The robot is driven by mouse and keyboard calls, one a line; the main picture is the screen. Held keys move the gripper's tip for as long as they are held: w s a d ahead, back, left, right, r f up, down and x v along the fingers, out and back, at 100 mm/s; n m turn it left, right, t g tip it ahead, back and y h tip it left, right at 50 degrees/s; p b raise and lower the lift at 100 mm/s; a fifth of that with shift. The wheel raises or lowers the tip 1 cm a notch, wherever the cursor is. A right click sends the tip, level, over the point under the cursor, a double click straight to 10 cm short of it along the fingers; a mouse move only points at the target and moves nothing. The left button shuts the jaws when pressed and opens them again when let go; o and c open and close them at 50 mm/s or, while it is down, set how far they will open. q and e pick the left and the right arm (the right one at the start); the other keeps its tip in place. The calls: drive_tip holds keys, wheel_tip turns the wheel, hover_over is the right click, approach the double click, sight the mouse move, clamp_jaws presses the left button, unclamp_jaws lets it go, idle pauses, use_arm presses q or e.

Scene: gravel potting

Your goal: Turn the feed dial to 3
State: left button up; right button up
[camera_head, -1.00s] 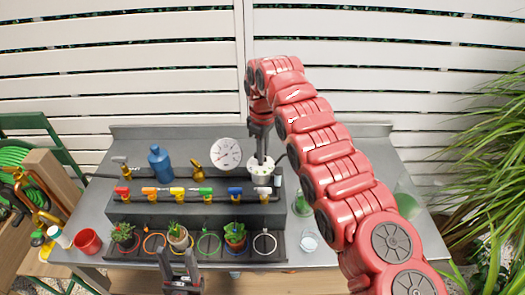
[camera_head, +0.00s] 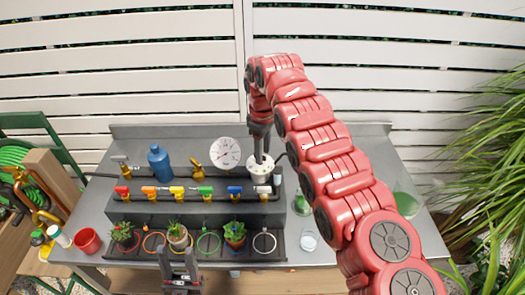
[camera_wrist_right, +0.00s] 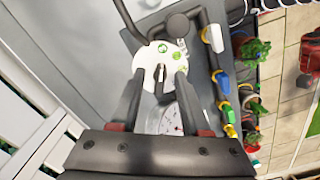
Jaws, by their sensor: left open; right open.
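The feed dial (camera_head: 261,171) is a white round face on a white body at the right end of the grey raised bench. In the right wrist view its face (camera_wrist_right: 157,60) has green marks and a dark narrow knob (camera_wrist_right: 160,77) standing up in the middle. My right gripper (camera_head: 260,155) points down over the dial. In the wrist view the right gripper (camera_wrist_right: 159,74) is open, with one finger on each side of the knob and visible gaps between. The dial's number setting is too small to read. My left gripper (camera_head: 180,280) is open and empty near the table's front edge.
A white gauge (camera_head: 225,153) stands left of the dial, with a brass nozzle (camera_head: 197,168) and blue bottle (camera_head: 159,163) further left. Several coloured valves (camera_head: 178,193) line the step below. Potted plants stand in a black tray (camera_head: 210,255). A red cup (camera_head: 88,241) is at left.

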drive_tip(key=shift+a+r, duration=0.1)
drive_tip(key=shift+r, duration=0.35)
wheel_tip(320, 180, up, 6)
drive_tip(key=p, duration=0.3)
drive_tip(key=shift+a, duration=0.1)
wheel_tip(320, 180, up, 10)
drive_tip(key=p, duration=1)
drive_tip(key=shift+p, duration=0.4)
